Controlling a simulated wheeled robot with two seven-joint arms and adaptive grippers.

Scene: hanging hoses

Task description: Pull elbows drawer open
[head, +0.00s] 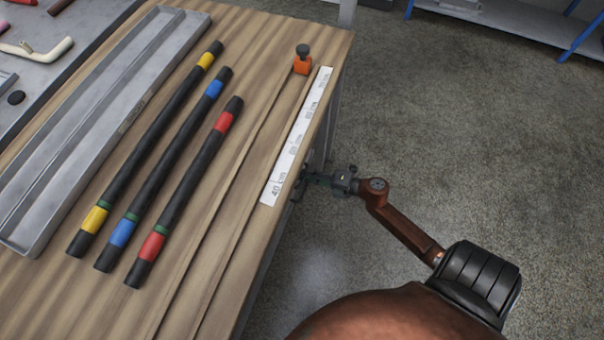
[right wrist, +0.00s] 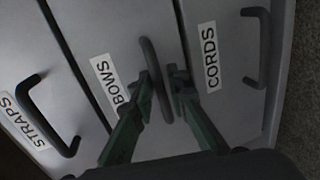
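The elbows drawer front (right wrist: 110,25) is the middle one of three grey fronts in the right wrist view. Its white label (right wrist: 104,72) shows "BOWS", with the first letters hidden behind a green finger. Its dark bar handle (right wrist: 148,50) stands between the fingertips of my right gripper (right wrist: 159,82), which are drawn close in on both sides of it. The drawer front looks level with its neighbours. In the head view my right gripper (head: 308,180) is at the bench's right side, its tips partly hidden by the bench edge. My left gripper is not in view.
The STRAPS drawer handle (right wrist: 45,112) and the CORDS drawer handle (right wrist: 261,48) flank the middle drawer. The floor (head: 470,140) right of the bench is clear.

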